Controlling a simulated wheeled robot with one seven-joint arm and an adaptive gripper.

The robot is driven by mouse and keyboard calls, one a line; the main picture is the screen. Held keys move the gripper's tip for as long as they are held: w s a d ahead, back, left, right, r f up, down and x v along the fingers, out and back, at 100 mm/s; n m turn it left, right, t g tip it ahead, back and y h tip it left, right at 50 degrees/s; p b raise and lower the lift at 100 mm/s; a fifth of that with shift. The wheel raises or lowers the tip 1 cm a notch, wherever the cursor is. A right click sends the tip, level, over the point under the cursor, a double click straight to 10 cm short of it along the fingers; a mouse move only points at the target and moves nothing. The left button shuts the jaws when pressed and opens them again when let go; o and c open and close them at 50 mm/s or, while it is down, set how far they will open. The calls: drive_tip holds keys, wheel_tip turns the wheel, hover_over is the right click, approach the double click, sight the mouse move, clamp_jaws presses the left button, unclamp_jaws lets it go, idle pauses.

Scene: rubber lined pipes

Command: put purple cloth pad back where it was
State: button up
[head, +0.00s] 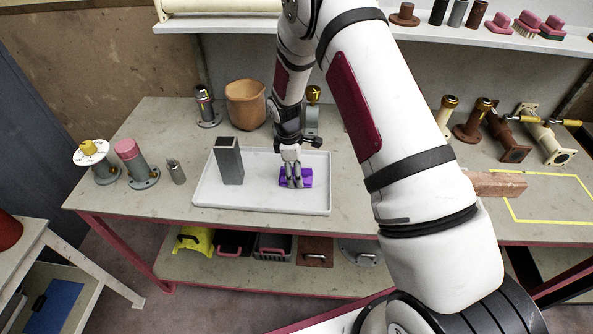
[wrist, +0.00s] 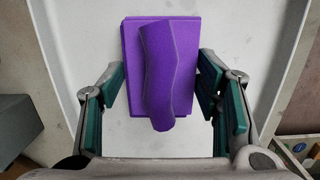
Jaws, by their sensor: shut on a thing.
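The purple cloth pad (head: 308,178) lies in the white tray (head: 216,205) on the workbench, right of the tray's middle. In the wrist view the pad (wrist: 132,50) is a flat purple block with a raised, bent purple ridge on top. My gripper (head: 293,183) points down over the pad and hides part of it in the head view. Whether the pad is lifted off the tray is hard to tell.
A grey square tube (head: 229,165) stands in the tray, left of the pad. Flanged pipe pieces (head: 131,163) stand at the bench's left, and an orange-brown pot (head: 246,105) stands behind. A brick (head: 497,184) lies right of my arm. The tray's front is clear.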

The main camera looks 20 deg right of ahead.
drive_tip(key=shift+f, duration=0.15)
drive_tip(key=o, duration=1.1)
drive_tip(key=shift+o, duration=0.2)
